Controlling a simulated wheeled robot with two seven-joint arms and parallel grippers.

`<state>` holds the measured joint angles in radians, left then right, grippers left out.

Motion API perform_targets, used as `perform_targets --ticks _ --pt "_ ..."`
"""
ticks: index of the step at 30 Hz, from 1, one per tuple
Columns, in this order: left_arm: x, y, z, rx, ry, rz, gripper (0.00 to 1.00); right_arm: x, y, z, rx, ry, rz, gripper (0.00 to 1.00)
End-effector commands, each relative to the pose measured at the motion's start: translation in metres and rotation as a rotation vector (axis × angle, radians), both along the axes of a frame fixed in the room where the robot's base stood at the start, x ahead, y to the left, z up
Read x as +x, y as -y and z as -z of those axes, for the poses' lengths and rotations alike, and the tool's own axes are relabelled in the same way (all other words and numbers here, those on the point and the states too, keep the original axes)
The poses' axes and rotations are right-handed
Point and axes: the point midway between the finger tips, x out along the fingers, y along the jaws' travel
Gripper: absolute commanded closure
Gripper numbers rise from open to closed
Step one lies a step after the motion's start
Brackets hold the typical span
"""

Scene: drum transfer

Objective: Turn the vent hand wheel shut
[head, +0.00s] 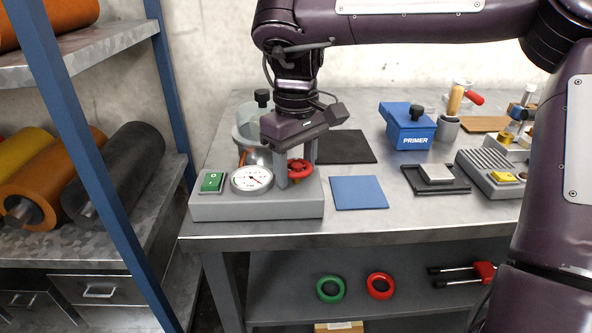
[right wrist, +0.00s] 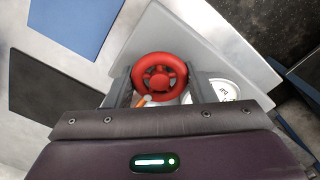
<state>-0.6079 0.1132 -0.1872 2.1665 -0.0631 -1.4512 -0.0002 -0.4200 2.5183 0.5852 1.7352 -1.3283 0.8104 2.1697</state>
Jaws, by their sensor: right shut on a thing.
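The red vent hand wheel (head: 300,169) sits on a grey base unit (head: 256,206) at the table's front left. My right gripper (head: 296,176) points down over the unit, with its fingers at the wheel. In the right wrist view the red wheel (right wrist: 159,79) lies between the two grey fingers (right wrist: 157,88), which are shut on its rim. A white dial gauge (head: 252,179) and a green switch (head: 212,182) sit left of the wheel on the same unit. My left gripper is not in view.
A glass vessel (head: 250,125) stands behind the unit, close to my right gripper. A blue mat (head: 358,193) lies to the right, with a blue PRIMER box (head: 407,126) farther back. A blue shelf post (head: 88,165) rises at the left.

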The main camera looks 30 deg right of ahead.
Motion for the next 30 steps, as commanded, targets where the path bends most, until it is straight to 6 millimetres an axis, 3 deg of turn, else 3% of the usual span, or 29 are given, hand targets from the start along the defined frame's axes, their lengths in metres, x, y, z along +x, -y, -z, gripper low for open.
perform_targets --ticks 16,17,21,30 --pt "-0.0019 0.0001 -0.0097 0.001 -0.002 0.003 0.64 0.0016 0.0003 -0.0024 -0.001 0.007 0.028 0.73" --pt "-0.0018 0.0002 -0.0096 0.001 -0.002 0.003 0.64 0.0016 0.0003 -0.0024 -0.001 0.007 0.028 0.49" --pt "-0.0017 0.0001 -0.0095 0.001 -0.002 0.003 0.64 0.0011 0.0002 -0.0019 0.000 0.006 0.027 0.31" --pt "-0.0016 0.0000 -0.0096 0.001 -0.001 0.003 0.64 0.0005 0.0002 -0.0016 -0.001 0.002 0.027 0.29"
